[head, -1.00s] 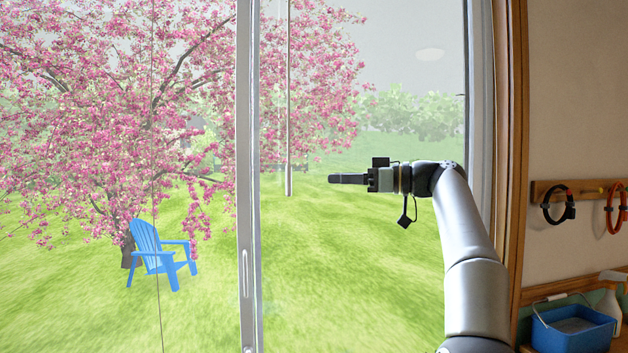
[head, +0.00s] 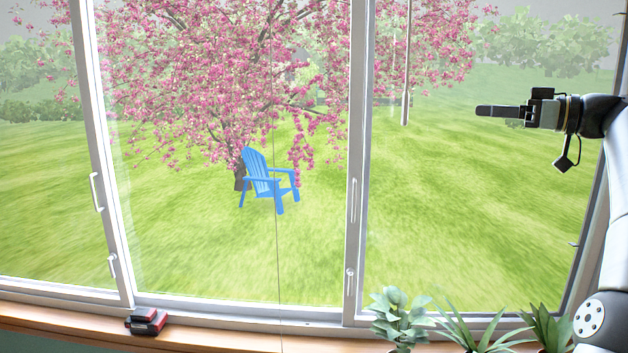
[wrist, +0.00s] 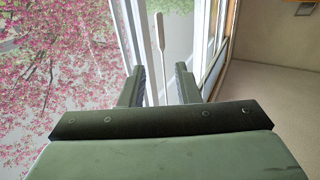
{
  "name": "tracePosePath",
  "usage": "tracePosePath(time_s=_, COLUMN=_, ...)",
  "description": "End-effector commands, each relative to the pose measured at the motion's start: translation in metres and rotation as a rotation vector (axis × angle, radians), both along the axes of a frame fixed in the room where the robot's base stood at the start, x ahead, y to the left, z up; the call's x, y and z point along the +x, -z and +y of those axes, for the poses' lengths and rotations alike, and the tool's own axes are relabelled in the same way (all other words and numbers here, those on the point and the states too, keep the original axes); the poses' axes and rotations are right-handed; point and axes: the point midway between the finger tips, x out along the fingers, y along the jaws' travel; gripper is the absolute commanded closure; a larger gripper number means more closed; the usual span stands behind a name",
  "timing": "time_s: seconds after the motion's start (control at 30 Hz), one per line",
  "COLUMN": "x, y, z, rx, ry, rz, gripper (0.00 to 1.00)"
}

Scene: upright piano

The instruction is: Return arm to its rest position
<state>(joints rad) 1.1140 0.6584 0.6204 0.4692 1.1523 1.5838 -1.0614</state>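My gripper (head: 482,111) shows at the right of the head view, raised in front of the window and pointing left, seen side-on. The arm behind it runs down the right edge of the picture. In the wrist view the two fingers of my gripper (wrist: 160,85) stand apart with nothing between them. A pale rod (wrist: 160,50) shows beyond the gap, away from the fingers.
A wide window with a white frame (head: 357,180) fills the head view. The air left of my gripper is clear.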

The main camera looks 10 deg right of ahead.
Motion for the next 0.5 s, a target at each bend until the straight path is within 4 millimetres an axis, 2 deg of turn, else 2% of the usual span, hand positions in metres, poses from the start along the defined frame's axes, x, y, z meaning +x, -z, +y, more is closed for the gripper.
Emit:
tracePosePath(time_s=0.07, x=0.012, y=0.000, z=0.015, rx=0.001, ry=-0.009, rz=0.043, gripper=0.71)
tracePosePath(time_s=0.17, x=0.040, y=0.010, z=0.053, rx=0.006, ry=-0.022, rz=0.172, gripper=0.71)
tracePosePath(time_s=0.27, x=0.071, y=0.032, z=0.109, rx=-0.001, ry=-0.021, rz=0.366, gripper=0.71)
tracePosePath(time_s=0.3, x=0.079, y=0.044, z=0.133, rx=-0.011, ry=-0.015, rz=0.450, gripper=0.71)
tracePosePath(time_s=0.37, x=0.087, y=0.064, z=0.170, rx=-0.032, ry=0.004, rz=0.580, gripper=0.71)
tracePosePath(time_s=0.4, x=0.087, y=0.079, z=0.196, rx=-0.052, ry=0.022, rz=0.671, gripper=0.71)
tracePosePath(time_s=0.5, x=0.071, y=0.122, z=0.253, rx=-0.120, ry=0.095, rz=0.892, gripper=0.71)
